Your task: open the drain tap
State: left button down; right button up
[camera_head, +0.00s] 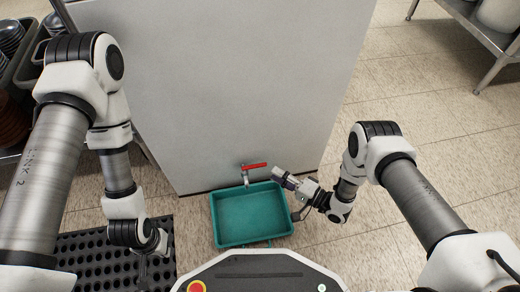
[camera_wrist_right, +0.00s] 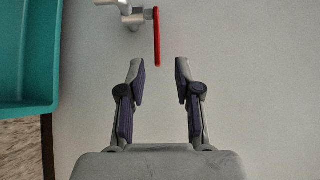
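The drain tap (camera_head: 245,178) sticks out low from the pale cabinet front, with a red lever (camera_head: 257,165) pointing right across it. In the right wrist view the tap body (camera_wrist_right: 132,14) is at the top, and the red lever (camera_wrist_right: 157,40) points down toward my fingers. My right gripper (camera_head: 278,177) is open and empty, just right of the lever. In the wrist view its fingertips (camera_wrist_right: 160,72) stand either side of the lever's free end; contact is not visible. My left gripper (camera_head: 146,266) hangs low at the left over the black mat, its fingers unclear.
A green basin (camera_head: 252,216) sits on the floor under the tap, close to my right wrist. The grey cabinet panel (camera_head: 220,80) rises behind. A black perforated mat (camera_head: 90,250) lies at left. Racks stand far left and far right. Tiled floor is clear at right.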

aim_at(259, 165)
jog(key=b+x, duration=0.1)
jog(key=x, duration=0.1)
jog(key=b+x, duration=0.1)
jog(key=x, duration=0.1)
jog(key=b+x, duration=0.1)
jog(key=x, duration=0.2)
jog(key=shift+f, duration=0.3)
jog(key=shift+w+a+r, duration=0.1)
jog(key=shift+w+a, duration=0.1)
jog(key=shift+a, duration=0.05)
grip_shut()
